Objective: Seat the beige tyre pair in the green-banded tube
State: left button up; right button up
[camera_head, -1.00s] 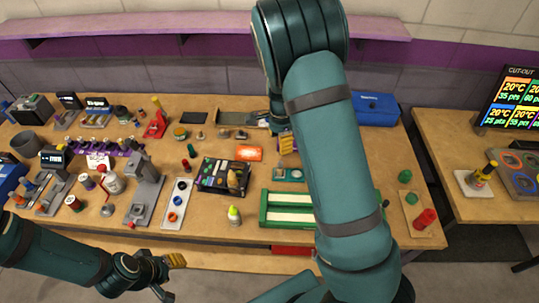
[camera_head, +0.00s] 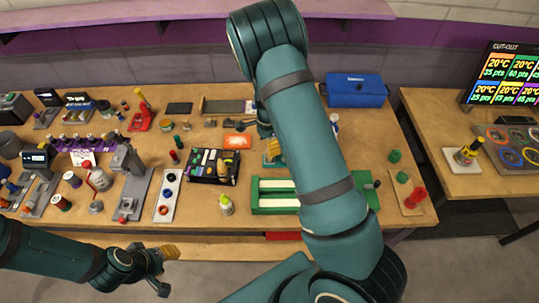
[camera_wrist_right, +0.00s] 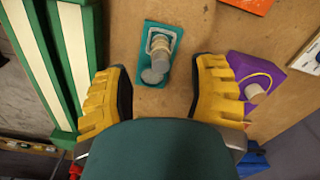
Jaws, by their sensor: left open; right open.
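My right gripper (camera_wrist_right: 160,84) is open, its yellow fingers apart and empty. In the right wrist view, a teal plate (camera_wrist_right: 149,75) lies just beyond the fingertips, between their lines. It bears a pale grey-beige cylindrical piece (camera_wrist_right: 160,48) and a grey disc (camera_wrist_right: 151,76); I cannot tell whether these are the tyre pair. I cannot make out a green-banded tube for certain. In the head view my right gripper (camera_head: 272,151) is low over the bench, partly behind my arm. My left gripper (camera_head: 166,268) is open and empty, in front of the bench edge.
A green-framed tray with white strips (camera_head: 276,184) stands close to my right gripper. A purple block (camera_wrist_right: 260,75) is right of the teal plate. A black tray of coloured pieces (camera_head: 190,176) and an orange box (camera_head: 238,141) are nearby. A blue box (camera_head: 357,90) stands behind.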

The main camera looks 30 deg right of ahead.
jog(key=shift+d+f, duration=0.2)
jog(key=shift+f, duration=1.75)
jog(key=shift+o, duration=0.2)
grip_shut()
